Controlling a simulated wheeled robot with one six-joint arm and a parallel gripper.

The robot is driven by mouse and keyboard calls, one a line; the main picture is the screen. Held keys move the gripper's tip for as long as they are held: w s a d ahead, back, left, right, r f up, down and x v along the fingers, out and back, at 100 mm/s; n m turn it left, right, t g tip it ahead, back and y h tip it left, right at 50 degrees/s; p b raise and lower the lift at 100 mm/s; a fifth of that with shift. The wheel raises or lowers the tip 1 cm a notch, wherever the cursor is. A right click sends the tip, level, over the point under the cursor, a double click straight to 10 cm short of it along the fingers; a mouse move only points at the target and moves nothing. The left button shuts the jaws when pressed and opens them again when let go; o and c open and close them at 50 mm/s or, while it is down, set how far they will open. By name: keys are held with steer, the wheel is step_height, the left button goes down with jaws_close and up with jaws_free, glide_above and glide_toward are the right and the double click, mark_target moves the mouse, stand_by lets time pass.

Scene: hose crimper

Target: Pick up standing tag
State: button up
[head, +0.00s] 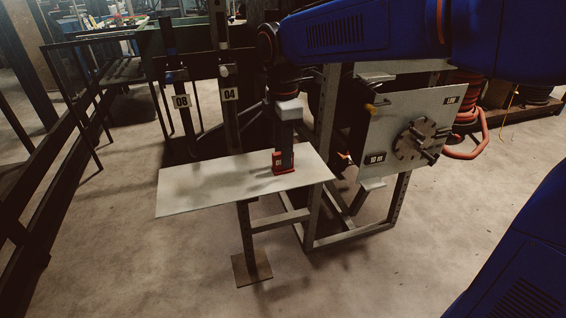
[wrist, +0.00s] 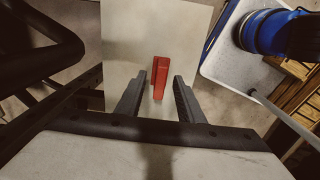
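The standing tag (head: 291,169) is red, with a small pale mark on its face, and stands upright on the pale plate (head: 200,185), toward its right part. In the head view my gripper (head: 284,150) points straight down onto the tag and partly hides it. In the wrist view the tag (wrist: 176,50) lies between and beyond the two dark fingers of my gripper (wrist: 160,78). The fingers are apart, with a gap showing on either side of the tag. Whether the fingertips reach down beside it is hard to tell.
The plate stands on a post with a square foot (head: 251,267). Right of it is a metal frame with a grey panel (head: 385,115) bearing a round dial and levers. Posts labelled 08 (head: 181,101) and 04 (head: 230,94) stand behind. The plate's left part is clear.

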steer(key=shift+f, duration=1)
jaws_close()
